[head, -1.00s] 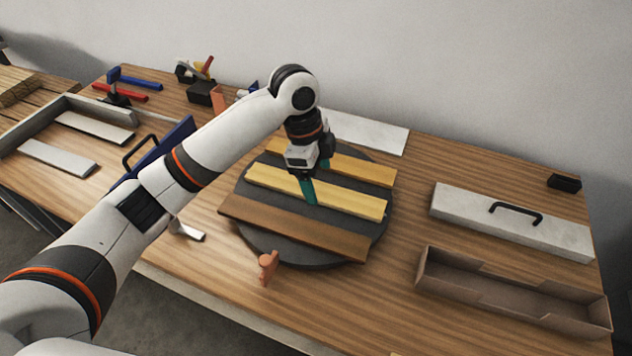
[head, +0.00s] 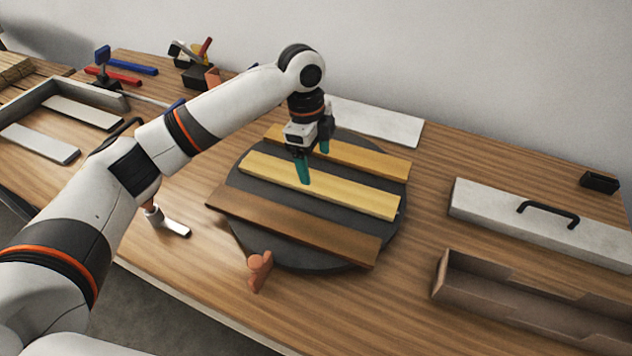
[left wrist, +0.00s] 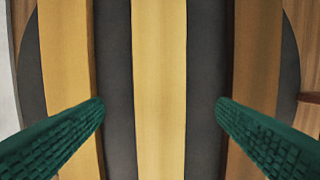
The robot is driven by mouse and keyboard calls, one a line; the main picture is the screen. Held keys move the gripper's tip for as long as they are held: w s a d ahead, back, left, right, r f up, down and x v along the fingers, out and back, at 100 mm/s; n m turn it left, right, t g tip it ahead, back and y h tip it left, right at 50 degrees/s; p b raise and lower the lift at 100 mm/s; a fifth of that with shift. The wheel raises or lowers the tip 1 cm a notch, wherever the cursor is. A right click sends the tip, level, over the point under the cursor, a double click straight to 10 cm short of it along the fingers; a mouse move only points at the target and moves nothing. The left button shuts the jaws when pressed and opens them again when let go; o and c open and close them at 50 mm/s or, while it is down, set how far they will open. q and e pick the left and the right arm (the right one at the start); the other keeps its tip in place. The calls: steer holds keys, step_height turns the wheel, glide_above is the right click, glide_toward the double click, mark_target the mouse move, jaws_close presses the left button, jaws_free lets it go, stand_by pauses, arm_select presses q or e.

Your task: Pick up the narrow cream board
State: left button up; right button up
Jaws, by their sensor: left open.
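The cream board (head: 350,192), pale yellow, is the middle of three boards lying on a dark round turntable (head: 300,254). My left gripper (head: 314,165) is open and empty above it, pointing down. In the left wrist view the cream board (left wrist: 159,90) runs between the two green fingers (left wrist: 160,120), with a gap on each side. The fingers appear to be above the board, not touching it. A deeper yellow board (head: 375,161) lies behind it and a brown board (head: 300,224) in front. My right gripper is not in view.
A lidded-looking pale box top with a black handle (head: 490,207) and an open brown tray (head: 437,285) are at right. An orange peg (head: 258,270) stands at the turntable's front edge. A white slab (head: 385,125) lies behind. A tray with pale boards is at left.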

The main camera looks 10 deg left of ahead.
mark_target(316, 180)
arm_select(q)
step_height(316, 180, down, 5)
steer(key=shift+f, duration=0.15)
steer(key=c, duration=1.2)
